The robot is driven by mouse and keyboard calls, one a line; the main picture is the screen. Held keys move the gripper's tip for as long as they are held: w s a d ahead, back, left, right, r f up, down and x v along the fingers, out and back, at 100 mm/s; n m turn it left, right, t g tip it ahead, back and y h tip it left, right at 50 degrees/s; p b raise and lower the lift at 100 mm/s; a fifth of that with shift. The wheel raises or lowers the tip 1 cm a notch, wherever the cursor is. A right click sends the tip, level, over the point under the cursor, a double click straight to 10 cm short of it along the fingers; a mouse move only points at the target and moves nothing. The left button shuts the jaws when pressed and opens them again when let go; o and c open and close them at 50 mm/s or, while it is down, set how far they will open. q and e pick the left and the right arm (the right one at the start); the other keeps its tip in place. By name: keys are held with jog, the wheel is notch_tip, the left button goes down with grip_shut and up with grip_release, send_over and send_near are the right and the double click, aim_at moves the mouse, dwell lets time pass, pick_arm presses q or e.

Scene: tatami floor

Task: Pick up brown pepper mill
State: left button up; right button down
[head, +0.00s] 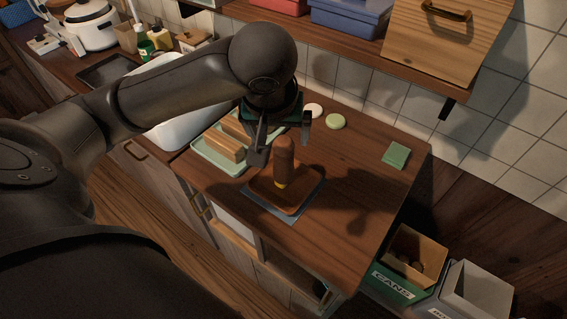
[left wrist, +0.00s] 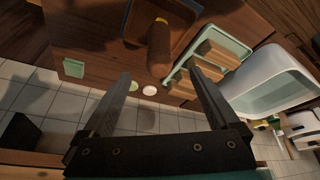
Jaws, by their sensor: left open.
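The brown pepper mill (head: 283,162) stands upright on a brown wooden tray (head: 296,205) on the counter, with a yellow band near its base. My left gripper (head: 276,150) is open and empty, just above and behind the mill in the head view. Its two fingers (left wrist: 162,75) spread apart in the left wrist view. My right gripper is not in view.
A pale green tray (head: 203,158) with wooden blocks sits left of the mill, near the white sink (head: 165,135). A green sponge (head: 396,155) and round discs (head: 335,121) lie on the counter. Bins (head: 395,284) stand at the lower right. A shelf (head: 340,42) hangs above.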

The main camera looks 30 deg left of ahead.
aim_at(284, 159)
pick_arm(q)
jog(key=b+x, duration=0.5)
jog(key=x, duration=0.9)
jog(key=shift+f, duration=0.15)
jog(key=shift+c, duration=0.2)
grip_shut()
